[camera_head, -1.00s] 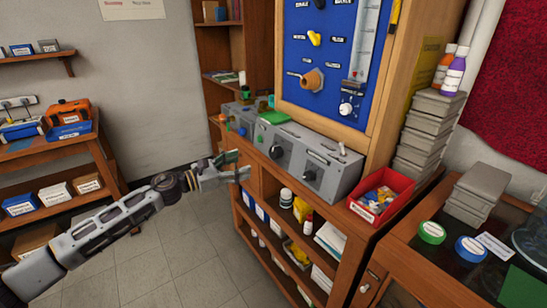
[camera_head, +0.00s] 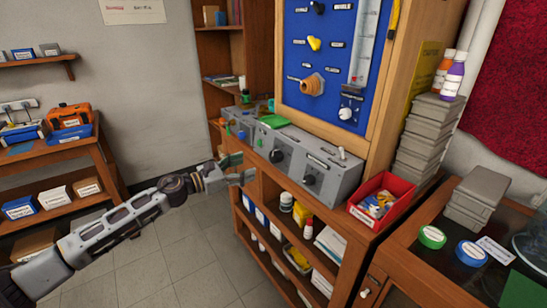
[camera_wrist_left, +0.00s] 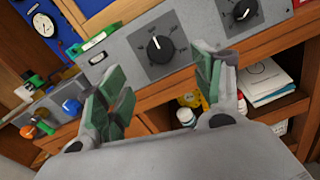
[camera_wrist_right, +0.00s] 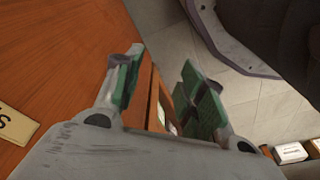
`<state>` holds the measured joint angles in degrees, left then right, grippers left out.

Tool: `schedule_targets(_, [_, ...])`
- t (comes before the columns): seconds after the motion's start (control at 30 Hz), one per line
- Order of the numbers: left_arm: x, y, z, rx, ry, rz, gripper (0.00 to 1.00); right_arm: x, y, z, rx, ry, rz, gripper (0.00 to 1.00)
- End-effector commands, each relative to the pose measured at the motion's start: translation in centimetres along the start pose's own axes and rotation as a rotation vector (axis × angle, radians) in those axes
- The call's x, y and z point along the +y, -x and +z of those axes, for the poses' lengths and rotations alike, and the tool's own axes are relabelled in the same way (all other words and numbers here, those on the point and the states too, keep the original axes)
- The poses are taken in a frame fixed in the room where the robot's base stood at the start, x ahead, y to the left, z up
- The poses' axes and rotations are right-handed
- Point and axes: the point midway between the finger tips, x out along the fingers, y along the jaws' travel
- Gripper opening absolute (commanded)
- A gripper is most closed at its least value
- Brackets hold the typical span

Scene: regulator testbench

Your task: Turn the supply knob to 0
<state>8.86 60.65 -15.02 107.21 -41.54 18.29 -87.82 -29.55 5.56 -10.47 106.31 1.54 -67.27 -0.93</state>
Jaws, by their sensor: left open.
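A grey box (camera_head: 327,165) on the cabinet top carries two black dial knobs on its front: a left knob (camera_head: 277,155) and a right knob (camera_head: 309,180). The left wrist view shows the left knob (camera_wrist_left: 160,47) with a white pointer mark pointing roughly up, and part of the right knob (camera_wrist_left: 244,10). The labels are too small to tell which one is the supply knob. My left gripper (camera_head: 246,168) is open and empty, in front of the box and apart from the knobs; its fingers (camera_wrist_left: 160,90) show below the left knob. My right gripper (camera_wrist_right: 165,80) is open and empty.
A blue panel (camera_head: 330,50) with a white knob (camera_head: 346,113) stands behind the box. A red bin (camera_head: 381,198) is right of it. Small coloured fittings (camera_wrist_left: 55,108) sit at the left. Shelves with bottles (camera_head: 286,199) lie below. The floor (camera_head: 170,255) is free.

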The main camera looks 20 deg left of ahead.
Motion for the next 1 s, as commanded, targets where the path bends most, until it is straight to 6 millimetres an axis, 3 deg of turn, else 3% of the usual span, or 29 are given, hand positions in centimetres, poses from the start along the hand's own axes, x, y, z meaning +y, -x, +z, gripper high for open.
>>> schedule_targets(0.6, [0.0, -3.1, 0.1, -0.001, -0.001, -0.001, 0.67, 0.5, -1.3, -0.4, 0.018, -0.001, 0.009, 0.40])
schedule_targets(1.0, [0.0, -5.3, 0.1, -0.001, 0.000, 0.000, 0.67, 0.7, -2.5, 0.7, 0.011, -0.003, 0.012, 0.40])
